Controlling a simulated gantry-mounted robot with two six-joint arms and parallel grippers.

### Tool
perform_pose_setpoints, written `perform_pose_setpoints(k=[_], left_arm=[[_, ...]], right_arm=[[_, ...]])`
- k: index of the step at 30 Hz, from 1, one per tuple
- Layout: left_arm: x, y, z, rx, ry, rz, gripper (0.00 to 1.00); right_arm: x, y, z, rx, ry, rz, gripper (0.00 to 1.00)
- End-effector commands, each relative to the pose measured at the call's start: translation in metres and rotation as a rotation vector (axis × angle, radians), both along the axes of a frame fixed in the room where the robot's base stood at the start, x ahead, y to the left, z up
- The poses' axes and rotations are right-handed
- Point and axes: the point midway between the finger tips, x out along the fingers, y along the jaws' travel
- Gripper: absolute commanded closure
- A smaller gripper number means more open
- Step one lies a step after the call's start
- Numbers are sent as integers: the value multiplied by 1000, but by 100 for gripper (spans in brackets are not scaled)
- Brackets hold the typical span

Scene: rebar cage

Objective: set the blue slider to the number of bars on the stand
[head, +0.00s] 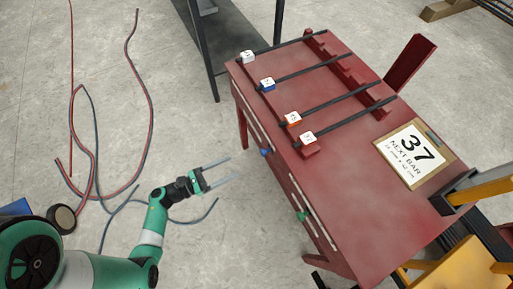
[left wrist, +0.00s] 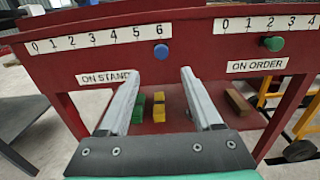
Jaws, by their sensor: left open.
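My right gripper is out of view.
A green slider (left wrist: 273,43) sits on the ON ORDER scale (left wrist: 262,24) to the right. Green (left wrist: 158,107) and yellow (left wrist: 187,103) blocks are below. Cables (head: 150,85) lie on the floor at left.

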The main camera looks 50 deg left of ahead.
Motion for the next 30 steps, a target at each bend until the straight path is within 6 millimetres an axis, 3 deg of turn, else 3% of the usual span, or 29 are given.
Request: perform_pose_setpoints(k=[5, 12, 16, 21, 28, 30], left_arm=[[24, -8, -1, 1, -1, -10, 34], [77, -17, -2, 1, -3, -9, 34], [98, -21, -2, 1, -2, -5, 34], [109, -23, 0, 0, -1, -2, 34], [110, -23, 0, -1, -1, -1, 34], [110, -23, 0, 0, -1, -1, 46]], right_arm=[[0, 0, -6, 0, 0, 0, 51], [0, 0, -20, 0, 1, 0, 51], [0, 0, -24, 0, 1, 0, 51], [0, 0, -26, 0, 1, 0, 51], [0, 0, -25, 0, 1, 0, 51], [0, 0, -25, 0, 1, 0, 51]])
